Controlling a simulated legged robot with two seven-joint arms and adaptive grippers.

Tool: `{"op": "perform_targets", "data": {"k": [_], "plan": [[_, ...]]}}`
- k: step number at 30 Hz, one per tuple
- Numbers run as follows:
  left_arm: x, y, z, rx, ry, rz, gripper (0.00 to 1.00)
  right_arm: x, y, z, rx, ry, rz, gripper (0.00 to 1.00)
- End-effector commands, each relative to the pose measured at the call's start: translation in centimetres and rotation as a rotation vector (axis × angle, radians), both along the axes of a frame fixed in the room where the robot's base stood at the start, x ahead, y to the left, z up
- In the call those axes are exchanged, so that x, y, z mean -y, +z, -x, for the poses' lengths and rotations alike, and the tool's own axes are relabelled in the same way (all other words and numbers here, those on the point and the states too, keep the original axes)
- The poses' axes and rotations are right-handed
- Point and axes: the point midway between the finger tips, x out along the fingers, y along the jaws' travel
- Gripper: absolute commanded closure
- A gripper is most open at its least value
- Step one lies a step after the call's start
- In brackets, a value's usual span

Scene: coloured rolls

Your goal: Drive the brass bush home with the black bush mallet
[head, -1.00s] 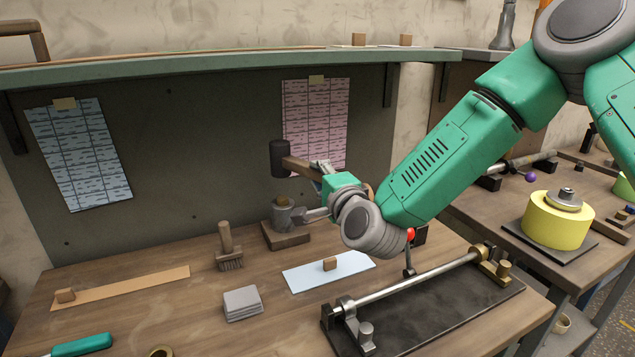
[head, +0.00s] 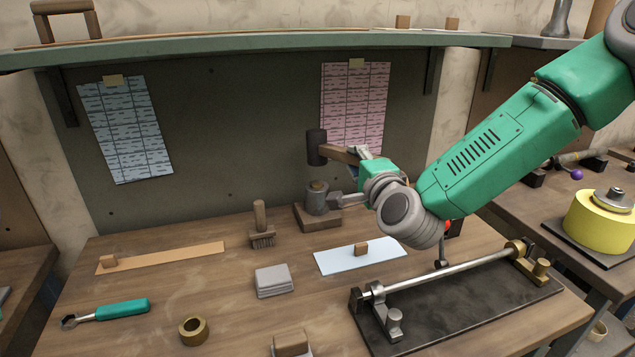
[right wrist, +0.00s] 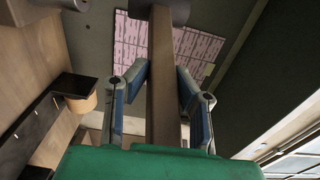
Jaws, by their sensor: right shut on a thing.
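The black mallet head (head: 316,147) is in the air just above the bush, with a small gap below it. My right gripper (head: 362,158) is shut on the mallet's wooden handle (head: 340,155). In the right wrist view the handle (right wrist: 163,80) runs up between the fingers (right wrist: 162,80) to the head (right wrist: 165,8). The brass bush (head: 319,185) shows as a short brownish-yellow top on a grey housing (head: 317,202), upright on a wooden block (head: 312,222). How deep it sits is too small to tell. My left gripper is out of view.
A long rod in a dark fixture (head: 450,320) lies at the right front. A shelf (head: 250,46) runs above.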

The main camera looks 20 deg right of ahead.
Motion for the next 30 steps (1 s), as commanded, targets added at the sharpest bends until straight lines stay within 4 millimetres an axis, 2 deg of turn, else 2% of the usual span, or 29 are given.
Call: {"op": "perform_targets", "data": {"k": [9, 18, 25, 26, 27, 28, 30], "plan": [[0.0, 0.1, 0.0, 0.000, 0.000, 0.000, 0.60, -0.1, 0.5, -0.3, 0.009, 0.000, -0.002, 1.00], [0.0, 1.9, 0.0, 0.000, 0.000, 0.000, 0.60, 0.0, 3.3, -0.2, 0.011, 0.000, -0.003, 1.00], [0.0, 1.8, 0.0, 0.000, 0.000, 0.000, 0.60, 0.0, 3.3, -0.3, 0.009, 0.000, -0.003, 1.00], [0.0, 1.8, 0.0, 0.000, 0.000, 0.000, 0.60, 0.0, 3.3, -0.3, 0.009, 0.000, -0.003, 0.82], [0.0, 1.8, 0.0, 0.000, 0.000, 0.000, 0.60, 0.0, 3.3, -0.3, 0.009, 0.000, -0.003, 0.96], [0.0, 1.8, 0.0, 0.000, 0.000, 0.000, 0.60, 0.0, 3.3, -0.3, 0.010, 0.000, -0.003, 1.00], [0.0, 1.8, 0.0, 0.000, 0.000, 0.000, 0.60, 0.0, 3.3, -0.2, 0.010, 0.000, -0.002, 1.00]]}}
